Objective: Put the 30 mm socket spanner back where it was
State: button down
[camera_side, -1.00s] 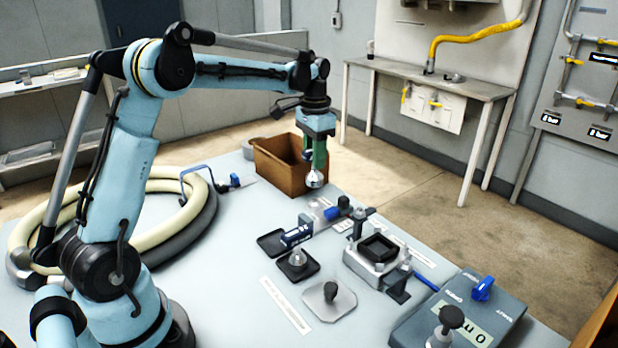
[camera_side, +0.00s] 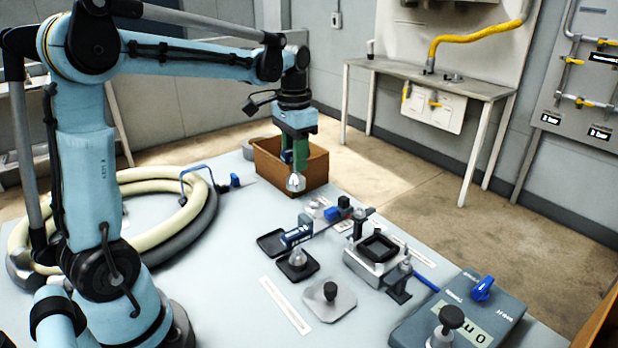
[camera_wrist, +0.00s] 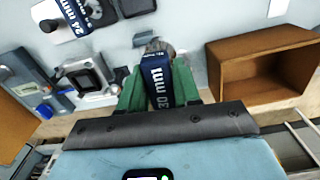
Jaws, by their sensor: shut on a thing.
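My gripper (camera_side: 296,158) has green fingers shut on the 30 mm socket spanner. The spanner (camera_side: 295,183) hangs upright with its shiny metal end down, in front of the brown box. In the wrist view the spanner's blue "30 mm" label (camera_wrist: 157,82) shows between the green fingers (camera_wrist: 158,95). A spanner with a blue "24 mm" label (camera_wrist: 75,14) stands in the upper left of the wrist view. A dark shallow tray (camera_side: 270,244) lies on the table, with a dark square holder (camera_side: 290,274) nearer the front.
The open brown box (camera_side: 312,170) stands behind the spanner, and to the right in the wrist view (camera_wrist: 240,98). A clamp fixture (camera_side: 372,268) and a grey box with a blue knob (camera_side: 440,318) are at right. A coiled hose (camera_side: 150,255) lies at left.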

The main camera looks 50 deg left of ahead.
jog(key=s+d, duration=0.3)
jog(key=s, duration=0.4)
jog(key=shift+n, duration=0.3)
jog(key=shift+s+f, duration=0.15)
jog(key=shift+f, duration=2.4)
jog(key=shift+s+f, duration=0.1)
jog(key=shift+f, duration=2.45)
jog(key=shift+f, duration=0.15)
jog(key=c, duration=0.8)
grip_release()
